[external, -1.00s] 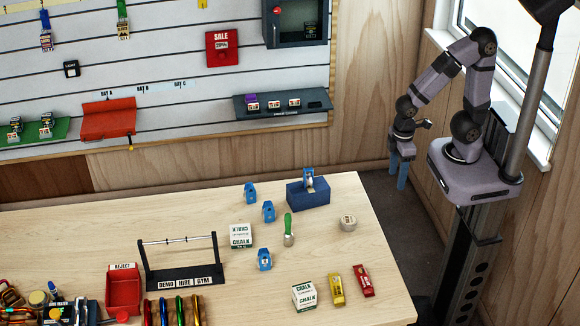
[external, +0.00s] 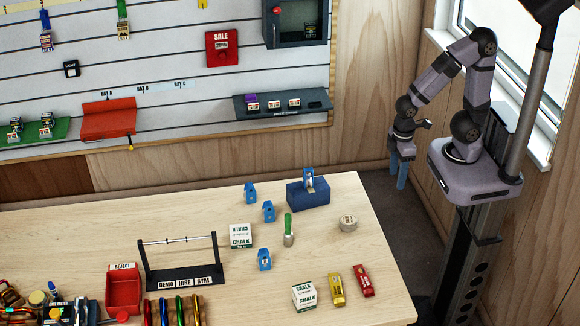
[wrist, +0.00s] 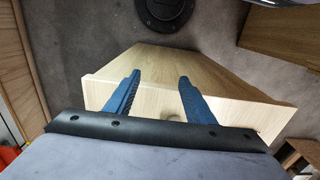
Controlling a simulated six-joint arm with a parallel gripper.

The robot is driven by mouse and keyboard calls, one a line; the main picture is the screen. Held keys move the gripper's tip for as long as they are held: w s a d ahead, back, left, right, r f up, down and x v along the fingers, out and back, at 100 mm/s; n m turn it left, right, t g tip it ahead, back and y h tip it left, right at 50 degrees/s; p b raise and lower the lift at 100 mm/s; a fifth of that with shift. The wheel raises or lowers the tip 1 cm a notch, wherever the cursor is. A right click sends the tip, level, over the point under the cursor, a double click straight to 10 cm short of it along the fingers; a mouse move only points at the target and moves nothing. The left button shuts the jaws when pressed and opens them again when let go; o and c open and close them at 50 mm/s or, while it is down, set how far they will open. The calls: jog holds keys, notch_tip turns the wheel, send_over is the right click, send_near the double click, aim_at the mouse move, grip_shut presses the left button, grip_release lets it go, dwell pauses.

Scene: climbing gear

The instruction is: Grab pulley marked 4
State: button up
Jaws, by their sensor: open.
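Several small blue pulleys are on the wooden table (external: 190,235) in the external view. One pulley (external: 250,193) stands at the back, a second pulley (external: 268,212) is just right of it, and a third pulley (external: 264,260) is nearer the front. Another pulley (external: 308,180) sits on a dark blue block (external: 310,197). Their number marks are too small to read. My gripper (external: 399,174) hangs beyond the table's right end, well away from the pulleys. In the wrist view its blue fingers (wrist: 159,82) are apart with nothing between them.
Chalk boxes (external: 241,236) (external: 304,296), a green-handled brush (external: 288,230), a round tan item (external: 347,223), and yellow (external: 337,290) and red (external: 363,280) packets surround the pulleys. A black rack (external: 180,275) and red reject tray (external: 124,290) stand left.

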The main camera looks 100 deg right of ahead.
aim_at(270, 204)
jog(key=shift+w, duration=0.1)
